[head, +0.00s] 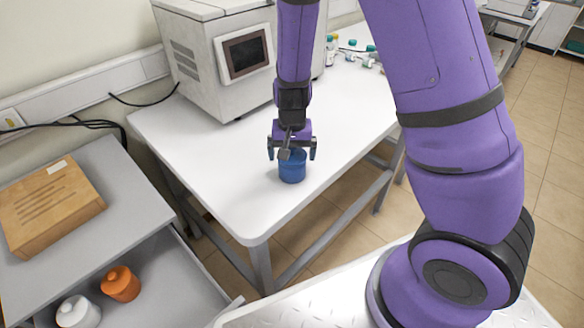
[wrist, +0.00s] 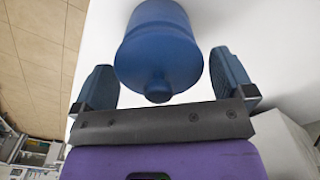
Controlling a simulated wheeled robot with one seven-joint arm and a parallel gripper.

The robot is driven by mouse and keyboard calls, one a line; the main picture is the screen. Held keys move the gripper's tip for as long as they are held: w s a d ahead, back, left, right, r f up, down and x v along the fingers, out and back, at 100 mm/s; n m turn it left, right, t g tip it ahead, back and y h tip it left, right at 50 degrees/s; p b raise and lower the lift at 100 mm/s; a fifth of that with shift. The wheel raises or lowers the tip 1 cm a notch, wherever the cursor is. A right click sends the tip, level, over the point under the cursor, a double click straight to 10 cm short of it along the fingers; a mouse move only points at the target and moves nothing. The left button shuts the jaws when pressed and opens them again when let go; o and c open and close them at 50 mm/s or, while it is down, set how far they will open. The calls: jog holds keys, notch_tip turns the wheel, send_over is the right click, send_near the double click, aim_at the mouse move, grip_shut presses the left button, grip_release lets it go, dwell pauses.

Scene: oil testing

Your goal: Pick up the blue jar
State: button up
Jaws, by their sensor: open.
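The blue jar (head: 292,168) stands upright on the white table (head: 240,205), near its front end. In the wrist view the jar (wrist: 158,50) shows its shoulder and a small knob on top. My gripper (head: 291,152) is above the jar, pointing down. In the wrist view my gripper (wrist: 164,88) is open, with one finger on each side of the jar's knob end. Gaps show between the fingers and the knob, and the jar's body lies beyond the fingertips. In the head view the gripper hides the jar's top.
A large grey machine (head: 215,55) with a screen stands on the table behind my gripper. Several small bottles (head: 355,52) stand at the table's far end.

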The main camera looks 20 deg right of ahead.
jog(key=shift+f, duration=0.55)
jog(key=c, duration=0.8)
jog(key=shift+r, duration=0.2)
